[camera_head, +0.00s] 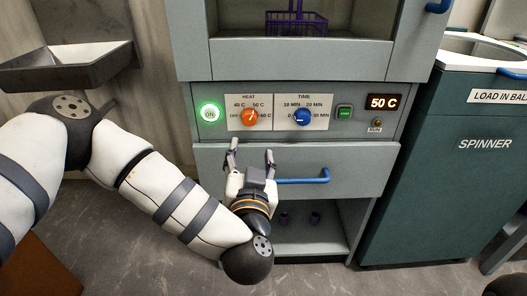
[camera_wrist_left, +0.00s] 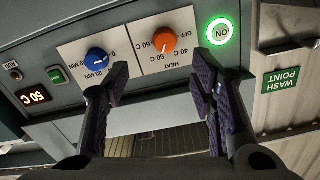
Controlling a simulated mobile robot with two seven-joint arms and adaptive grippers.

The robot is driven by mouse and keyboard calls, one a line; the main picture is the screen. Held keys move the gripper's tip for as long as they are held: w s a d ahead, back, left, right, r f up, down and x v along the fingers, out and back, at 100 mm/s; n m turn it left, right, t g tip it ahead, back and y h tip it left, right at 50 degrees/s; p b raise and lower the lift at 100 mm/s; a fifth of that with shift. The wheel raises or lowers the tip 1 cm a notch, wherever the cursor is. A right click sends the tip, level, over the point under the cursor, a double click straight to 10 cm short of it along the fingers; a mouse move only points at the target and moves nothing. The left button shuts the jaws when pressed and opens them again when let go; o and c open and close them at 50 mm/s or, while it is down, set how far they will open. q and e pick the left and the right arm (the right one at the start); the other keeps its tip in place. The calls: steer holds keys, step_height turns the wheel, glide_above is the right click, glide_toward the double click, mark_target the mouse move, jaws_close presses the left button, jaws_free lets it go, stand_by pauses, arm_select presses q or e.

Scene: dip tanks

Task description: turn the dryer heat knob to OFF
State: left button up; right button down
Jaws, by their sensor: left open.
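The orange heat knob (camera_head: 250,117) sits on the white HEAT plate of the dryer's front panel, marked OFF, 40 C, 50 C and 60 C. Its pointer appears to be toward 50 C, and the display (camera_head: 384,102) reads 50 C. My left gripper (camera_head: 252,153) is open and empty, just below the knob in the head view, pointing up toward the panel. In the left wrist view the panel appears upside down. There the orange knob (camera_wrist_left: 163,40) lies beyond the gap between the open fingers (camera_wrist_left: 162,82), apart from them. My right gripper is not in view.
The blue time knob (camera_head: 302,117) is right of the heat knob. A lit green ON button (camera_head: 210,113) is on the left and a green square button (camera_head: 344,112) on the right. A blue drawer handle (camera_head: 305,179) sticks out below. The spinner (camera_head: 450,185) stands at right.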

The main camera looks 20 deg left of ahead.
mark_target(249, 119)
arm_select(q)
steer(key=shift+y, duration=0.3)
steer(key=x, duration=0.4)
steer(key=b+x, duration=0.1)
steer(key=x, duration=0.8)
steer(key=shift+r+b, duration=0.3)
steer(key=shift+r, duration=0.05)
steer(key=shift+s, duration=0.1)
steer(key=c, duration=1.1)
